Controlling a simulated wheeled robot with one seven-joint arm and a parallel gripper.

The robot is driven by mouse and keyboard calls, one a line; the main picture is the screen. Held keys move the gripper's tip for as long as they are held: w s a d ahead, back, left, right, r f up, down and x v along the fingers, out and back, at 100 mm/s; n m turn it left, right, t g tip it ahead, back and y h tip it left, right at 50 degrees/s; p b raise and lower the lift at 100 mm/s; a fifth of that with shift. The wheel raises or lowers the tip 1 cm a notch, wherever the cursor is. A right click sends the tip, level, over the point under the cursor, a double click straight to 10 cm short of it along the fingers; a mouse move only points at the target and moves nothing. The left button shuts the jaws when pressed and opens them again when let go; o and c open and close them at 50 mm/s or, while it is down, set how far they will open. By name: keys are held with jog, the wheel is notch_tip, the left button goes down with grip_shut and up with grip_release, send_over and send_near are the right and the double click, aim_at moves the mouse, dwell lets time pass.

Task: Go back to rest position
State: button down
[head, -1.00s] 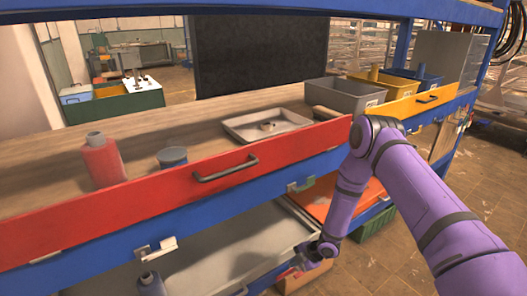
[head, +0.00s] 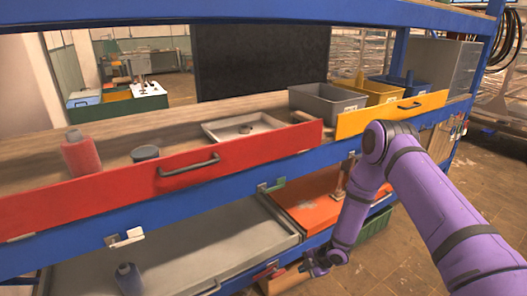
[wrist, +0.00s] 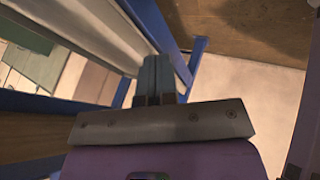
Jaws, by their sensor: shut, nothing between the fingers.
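My purple arm (head: 425,185) reaches down along the right side of the head view. My gripper (head: 308,266) hangs low in front of the blue shelf, by the right front corner of the lower grey drawer. It appears apart from the drawer, though the exact gap is hard to judge. In the wrist view my gripper's fingers (wrist: 153,80) are together with nothing between them.
The blue shelf carries a red drawer (head: 110,186), a yellow drawer (head: 410,112), the lower grey drawer (head: 190,250) and an orange surface (head: 305,200). Tiled floor (head: 400,255) is open at right.

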jog(key=w+d+r+m+t+h, duration=0.1)
jog(key=w+d+r+m+h, duration=0.2)
jog(key=r, duration=0.7)
jog(key=w+d+r+m+t+h, duration=0.1)
jog(key=w+d+r, duration=0.3)
jog(key=r, duration=0.7)
jog(key=s+d+r+m+t+h, duration=0.1)
jog(key=s+d+r+m, duration=0.2)
jog(key=r, duration=0.7)
jog(key=s+d+r+m+h, duration=0.2)
jog(key=s+r+m, duration=0.15)
jog(key=r, duration=0.55)
jog(key=s+d+r+m+t+h, duration=0.1)
jog(key=s+d+r+m, duration=0.15)
jog(key=r, duration=0.75)
jog(key=s+r+m, duration=0.3)
jog(key=s+r, duration=0.1)
jog(key=s, duration=0.6)
jog(key=s+r+m+g, duration=0.1)
jog(key=s+r+m, duration=0.2)
jog(key=s, duration=0.8)
jog(key=s+r+m+y, duration=0.1)
jog(key=s+r+m, duration=0.2)
jog(key=s, duration=0.8)
notch_tip(320, 180, up, 3)
jog(key=shift+d+f+m, duration=0.1)
jog(key=shift+d+m, duration=0.3)
jog(key=c, duration=1.8)
grip_release()
